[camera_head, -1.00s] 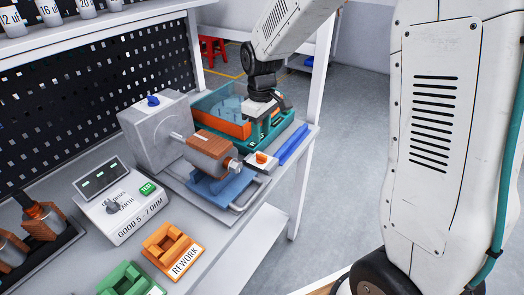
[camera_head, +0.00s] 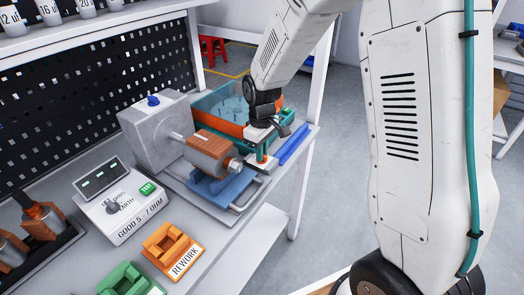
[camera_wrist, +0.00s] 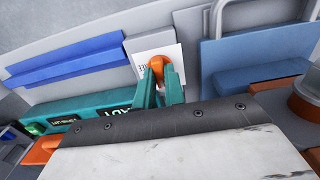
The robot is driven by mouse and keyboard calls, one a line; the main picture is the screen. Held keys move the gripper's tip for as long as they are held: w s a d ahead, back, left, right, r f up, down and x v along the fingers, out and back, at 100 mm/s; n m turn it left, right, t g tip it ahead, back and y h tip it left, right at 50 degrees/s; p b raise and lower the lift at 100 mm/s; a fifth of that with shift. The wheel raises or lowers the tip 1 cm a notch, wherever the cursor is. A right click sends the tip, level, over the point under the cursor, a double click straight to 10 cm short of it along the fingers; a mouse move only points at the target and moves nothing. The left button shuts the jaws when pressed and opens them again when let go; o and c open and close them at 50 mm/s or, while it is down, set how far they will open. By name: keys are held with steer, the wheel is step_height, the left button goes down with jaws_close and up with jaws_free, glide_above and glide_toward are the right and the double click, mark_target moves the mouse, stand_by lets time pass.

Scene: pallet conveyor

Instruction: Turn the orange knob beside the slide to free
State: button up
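The orange knob (camera_head: 261,158) sits on a small light plate at the right of the slide; in the wrist view the knob (camera_wrist: 156,64) shows on its white label (camera_wrist: 170,52), whose print is partly covered. My gripper (camera_head: 261,160) points down over the knob, its two teal fingers standing on either side of it. In the wrist view, my gripper (camera_wrist: 160,76) has its fingertips around the knob, partly hiding it. The fingers are apart; contact cannot be made out. The blue slide (camera_head: 226,190) carries a brown and grey cylinder (camera_head: 208,150) beside the grey machine block (camera_head: 155,130).
A teal and orange tray (camera_head: 222,120) stands behind my gripper. A blue bar (camera_head: 293,144) lies at the bench's right edge. A meter box (camera_head: 120,205), an orange REWORK holder (camera_head: 172,250) and a green holder (camera_head: 128,280) stand at the front left.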

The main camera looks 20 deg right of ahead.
jaws_close()
steer(key=m, duration=0.4)
steer(key=shift+m, duration=0.3)
steer(key=m, duration=0.4)
steer(key=shift+m, duration=0.3)
steer(key=m, duration=0.4)
steer(key=shift+m, duration=2.4)
steer(key=o, duration=0.7)
jaws_free()
